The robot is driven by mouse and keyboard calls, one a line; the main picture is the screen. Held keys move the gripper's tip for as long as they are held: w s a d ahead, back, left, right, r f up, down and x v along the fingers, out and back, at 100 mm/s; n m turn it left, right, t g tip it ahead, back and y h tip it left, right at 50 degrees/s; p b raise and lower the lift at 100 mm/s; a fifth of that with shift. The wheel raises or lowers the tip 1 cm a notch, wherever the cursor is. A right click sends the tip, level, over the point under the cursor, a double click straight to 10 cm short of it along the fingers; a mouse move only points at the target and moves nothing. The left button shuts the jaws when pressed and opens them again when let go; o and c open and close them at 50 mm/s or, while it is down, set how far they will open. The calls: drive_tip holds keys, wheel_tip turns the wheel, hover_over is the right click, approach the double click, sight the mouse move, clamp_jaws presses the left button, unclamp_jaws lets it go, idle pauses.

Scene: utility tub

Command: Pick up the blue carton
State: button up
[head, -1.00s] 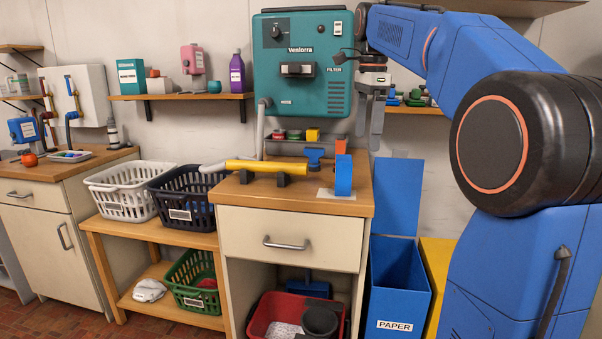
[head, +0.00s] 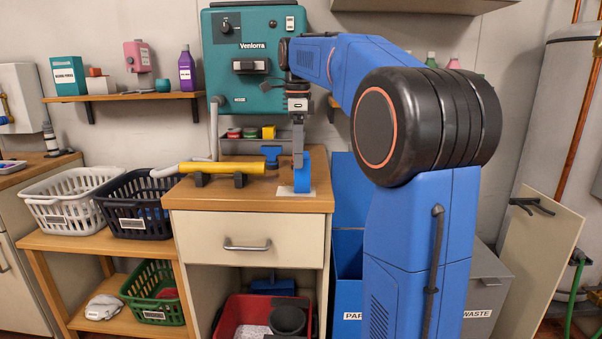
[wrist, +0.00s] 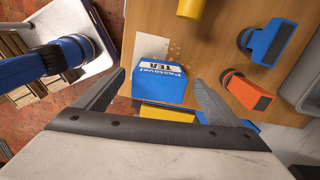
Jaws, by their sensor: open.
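The blue carton (head: 307,172) stands upright on a pale sheet near the right end of the wooden counter. In the wrist view the carton (wrist: 158,84) shows the words "Pastovel TEA" and sits between my two fingers. My gripper (head: 298,155) points down at the carton in the head view, and its fingers overlap the carton's upper left part there. In the wrist view my gripper (wrist: 159,78) is open, with a visible gap on both sides of the carton. The carton's lower part is hidden in the wrist view.
A yellow cylinder (head: 215,168) lies left of the carton on the counter. The teal Venlorra unit (head: 232,95) is on the wall behind. Blue bins (head: 347,250) stand right of the counter.

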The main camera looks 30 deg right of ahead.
sight(299, 175)
drive_tip(key=shift+s+d+f, duration=0.1)
drive_tip(key=shift+f, duration=1.8)
drive_tip(key=shift+s+d+f, duration=0.1)
drive_tip(key=shift+f, duration=1.75)
drive_tip(key=c, duration=1.1)
